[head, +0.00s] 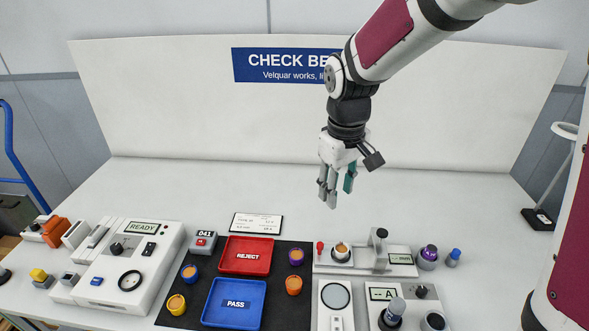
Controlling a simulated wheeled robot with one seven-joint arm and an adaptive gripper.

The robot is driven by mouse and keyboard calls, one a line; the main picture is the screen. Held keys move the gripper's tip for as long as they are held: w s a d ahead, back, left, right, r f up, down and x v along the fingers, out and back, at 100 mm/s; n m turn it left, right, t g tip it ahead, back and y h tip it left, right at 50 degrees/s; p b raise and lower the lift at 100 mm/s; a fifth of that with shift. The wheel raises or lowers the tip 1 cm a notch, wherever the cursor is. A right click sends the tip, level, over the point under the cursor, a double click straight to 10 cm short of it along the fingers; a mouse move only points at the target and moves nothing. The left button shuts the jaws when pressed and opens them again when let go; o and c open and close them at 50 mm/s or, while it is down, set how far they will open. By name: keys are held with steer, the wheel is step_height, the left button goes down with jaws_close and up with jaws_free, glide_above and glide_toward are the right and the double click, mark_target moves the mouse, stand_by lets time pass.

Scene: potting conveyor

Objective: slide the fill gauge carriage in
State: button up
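The device that looks like the fill gauge (376,262) is a white unit at the right of the bench, with an upright post and a small green display. At its left end, a small pot with orange-brown contents (341,250) sits on what appears to be the carriage. A red knob (320,246) stands at the left edge of this part. The pot is left of the post, not under it. My gripper (337,190) hangs above the bench, behind and above the gauge, pointing down. Its fingers are apart and empty, touching nothing.
A black mat carries a red REJECT tray (246,240), a blue PASS tray (258,303) and several small pots. A white READY console (130,265) is at left. Purple (428,258) and blue pieces stand right of the gauge. Other instruments stand in front. The back bench is clear.

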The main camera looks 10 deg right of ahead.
steer(key=n+g, duration=0.1)
glide_toward(321, 244)
step_height(321, 244, down, 9)
steer(key=shift+w+r+p, duration=0.1)
steer(key=shift+p, duration=0.4)
jaws_close()
steer(key=shift+d, duration=0.15)
